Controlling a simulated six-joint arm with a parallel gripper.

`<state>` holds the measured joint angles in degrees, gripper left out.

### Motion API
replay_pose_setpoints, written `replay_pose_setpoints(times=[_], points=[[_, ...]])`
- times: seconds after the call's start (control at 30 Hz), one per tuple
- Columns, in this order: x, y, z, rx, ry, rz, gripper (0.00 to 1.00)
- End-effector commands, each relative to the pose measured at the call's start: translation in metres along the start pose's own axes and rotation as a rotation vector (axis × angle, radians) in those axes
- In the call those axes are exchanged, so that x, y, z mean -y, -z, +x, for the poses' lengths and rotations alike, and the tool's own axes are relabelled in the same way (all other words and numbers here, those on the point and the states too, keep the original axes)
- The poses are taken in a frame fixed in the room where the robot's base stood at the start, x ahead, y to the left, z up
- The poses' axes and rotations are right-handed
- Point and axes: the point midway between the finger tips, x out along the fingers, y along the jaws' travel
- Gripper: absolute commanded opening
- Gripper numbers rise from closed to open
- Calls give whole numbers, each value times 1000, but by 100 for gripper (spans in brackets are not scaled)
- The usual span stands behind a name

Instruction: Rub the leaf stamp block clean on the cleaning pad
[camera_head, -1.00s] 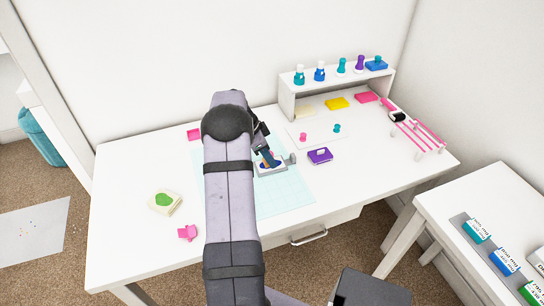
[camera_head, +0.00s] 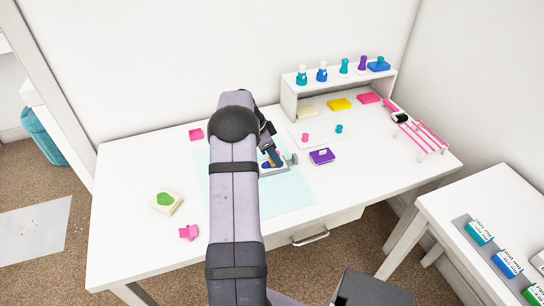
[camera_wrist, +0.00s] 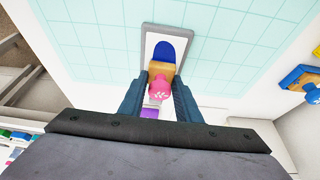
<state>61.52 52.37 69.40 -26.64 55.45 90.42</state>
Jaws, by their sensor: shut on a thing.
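My gripper (camera_wrist: 162,100) is shut on the pink knob of a small wooden stamp block (camera_wrist: 160,72). The knob carries a white sprig-like mark, so it seems to be the leaf stamp block. Below the block is a grey-rimmed white tray (camera_wrist: 149,32) with a blue rounded shape on it. The tray (camera_head: 292,160) also shows in the head view, on the light blue mat, partly hidden by my arm. I cannot tell whether the block touches the tray, or whether this tray is the cleaning pad. The block's underside is hidden.
A cream block with a green top (camera_head: 165,202) and a pink piece (camera_head: 189,232) lie at the left. A purple pad (camera_head: 322,156) is right of the tray. A white shelf (camera_head: 290,104) with bottles stands behind. A pink rack (camera_head: 422,138) is at the right edge.

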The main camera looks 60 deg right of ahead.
Motion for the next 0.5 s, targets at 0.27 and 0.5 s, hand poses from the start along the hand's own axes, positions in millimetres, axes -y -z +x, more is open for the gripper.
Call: replay_pose_setpoints(times=[0.27,0.5], points=[[-1,-3,1,0,-4,-2,4],[-1,-13,-4,1,-3,-3,4]])
